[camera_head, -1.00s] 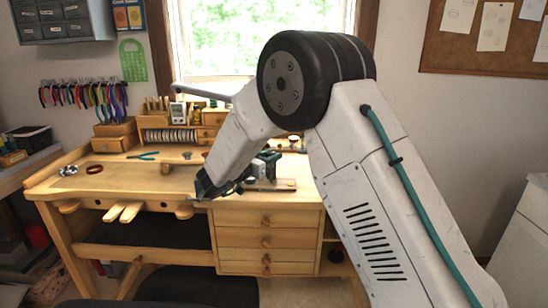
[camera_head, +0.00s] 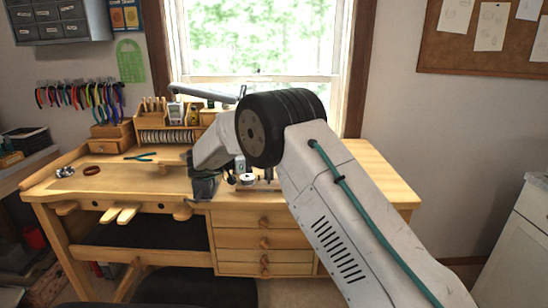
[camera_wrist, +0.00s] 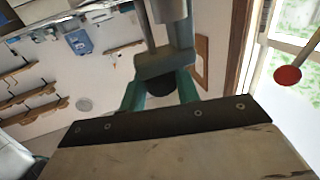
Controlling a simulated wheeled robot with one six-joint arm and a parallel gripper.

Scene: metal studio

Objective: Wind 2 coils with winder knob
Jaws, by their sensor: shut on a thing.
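My gripper (camera_wrist: 158,90) has its two teal fingers closed around a dark round knob (camera_wrist: 160,83) in the wrist view. A grey metal bar (camera_wrist: 165,65) with an upright shaft adjoins the knob; it looks like the winder's crank. In the head view my gripper (camera_head: 204,187) is at the bench's front edge, left of the winder area. A pale round part (camera_head: 247,179), apparently of the winder, shows just right of it. My arm hides most of the winder. I cannot make out any wound coils.
The wooden bench (camera_head: 110,187) is mostly clear on its left side, with green-handled pliers (camera_head: 140,157) and a brown ring (camera_head: 91,170). A tool organizer (camera_head: 180,128) stands at the back. A red ball on a rod (camera_wrist: 288,75) is at right in the wrist view.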

